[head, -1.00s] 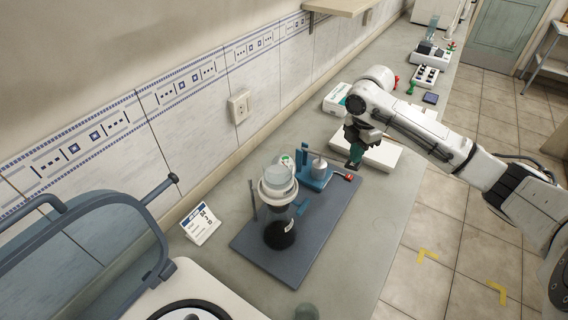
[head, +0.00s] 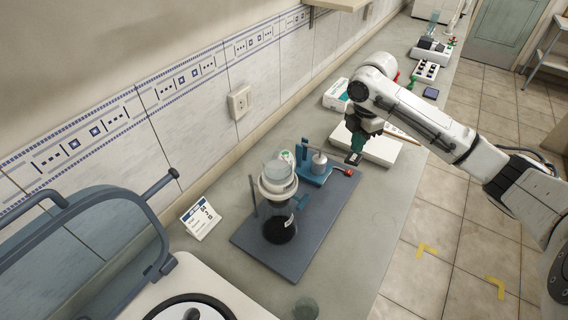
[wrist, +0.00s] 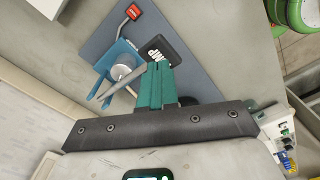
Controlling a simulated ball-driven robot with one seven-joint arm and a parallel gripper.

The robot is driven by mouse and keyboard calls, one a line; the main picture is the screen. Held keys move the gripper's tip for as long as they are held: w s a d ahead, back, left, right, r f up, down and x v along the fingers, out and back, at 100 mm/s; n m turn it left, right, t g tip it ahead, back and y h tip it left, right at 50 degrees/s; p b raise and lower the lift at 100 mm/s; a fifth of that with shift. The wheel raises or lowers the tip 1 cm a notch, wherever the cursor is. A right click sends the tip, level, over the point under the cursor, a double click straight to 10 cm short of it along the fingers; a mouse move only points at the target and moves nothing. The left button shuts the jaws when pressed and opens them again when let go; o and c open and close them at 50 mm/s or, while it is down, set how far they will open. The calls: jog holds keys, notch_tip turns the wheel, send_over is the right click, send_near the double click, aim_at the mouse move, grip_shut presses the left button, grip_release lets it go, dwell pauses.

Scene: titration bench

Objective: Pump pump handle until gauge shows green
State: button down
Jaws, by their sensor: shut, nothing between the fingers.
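The blue pump (head: 313,174) stands on the dark grey base plate, with a metal cylinder on it. Its handle ends in a red grip (head: 348,172) that points right; the red grip (wrist: 133,11) is at the top in the wrist view. The gauge (head: 287,158) is a small pale dial with green on it, behind the funnel; its needle is too small to read. My gripper (head: 354,156) has green fingers, shut and empty, close to the red grip in the head view. In the wrist view its fingertips (wrist: 157,68) lie over the plate, apart from the red grip.
A glass flask (head: 280,228) with dark liquid and a funnel (head: 278,178) stands left of the pump on the base plate (head: 330,215). A white card (head: 200,218) stands further left. A white tray (head: 385,150) lies beyond my gripper. The right front bench strip is clear.

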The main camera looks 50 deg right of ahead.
aim_at(354, 157)
jog(key=shift+f+b, duration=2.8)
jog(key=shift+f, duration=1.3)
notch_tip(354, 157, up, 6)
jog(key=p, duration=0.5)
jog(key=shift+r+p, duration=0.3)
jog(key=shift+r, duration=0.8)
jog(key=shift+r, duration=2.5)
jog(key=shift+s, duration=0.1)
